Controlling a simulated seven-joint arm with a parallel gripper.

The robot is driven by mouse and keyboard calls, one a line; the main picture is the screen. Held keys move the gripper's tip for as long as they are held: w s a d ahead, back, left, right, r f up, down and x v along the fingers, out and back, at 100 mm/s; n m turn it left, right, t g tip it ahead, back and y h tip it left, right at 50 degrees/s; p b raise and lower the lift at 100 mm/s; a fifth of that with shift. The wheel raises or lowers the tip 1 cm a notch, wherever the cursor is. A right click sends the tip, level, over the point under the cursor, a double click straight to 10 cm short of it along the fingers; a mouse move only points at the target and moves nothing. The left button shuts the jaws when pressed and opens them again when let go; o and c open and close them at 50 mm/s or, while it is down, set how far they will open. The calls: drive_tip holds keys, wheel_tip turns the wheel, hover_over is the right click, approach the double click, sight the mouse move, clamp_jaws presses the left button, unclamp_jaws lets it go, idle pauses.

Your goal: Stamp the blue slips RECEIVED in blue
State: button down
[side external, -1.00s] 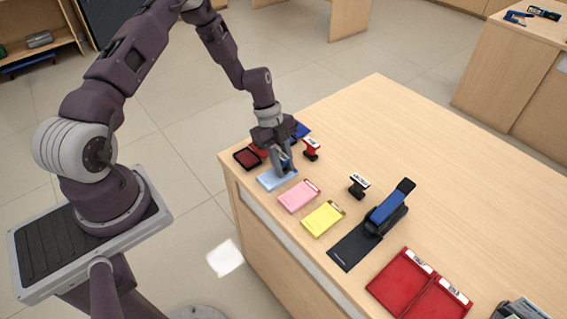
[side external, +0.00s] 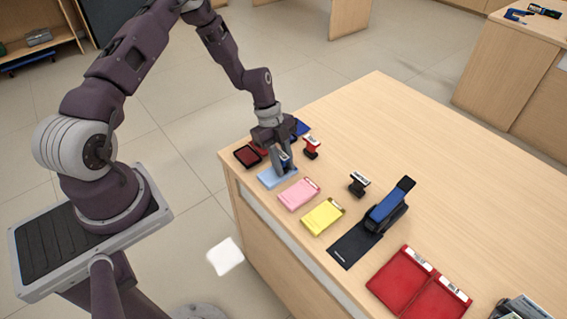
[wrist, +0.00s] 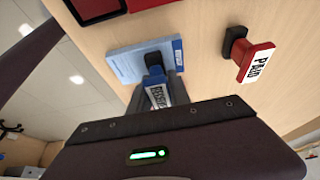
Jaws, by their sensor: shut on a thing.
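The blue slips (side external: 268,180) lie as a light blue pad near the counter's left edge; the pad also shows in the wrist view (wrist: 124,66). My gripper (side external: 281,165) is over the pad, shut on a stamp (wrist: 158,93) whose white label appears to read RECEIVED. The stamp's dark base (wrist: 153,60) is down at the pad's surface; I cannot tell whether it touches. Any mark under it is hidden. A blue ink pad (side external: 301,128) is partly hidden behind my gripper.
A red PAID stamp (side external: 311,146) and a dark stamp (side external: 358,183) stand nearby. A red ink pad (side external: 247,156), pink slips (side external: 298,194), yellow slips (side external: 322,217), a stapler-like blue device (side external: 388,208) and red folders (side external: 402,281) lie around. The counter's right rear is clear.

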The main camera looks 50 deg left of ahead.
drive_tip(key=shift+f, duration=0.1)
idle(0.3)
drive_tip(key=shift+r, duration=3.05)
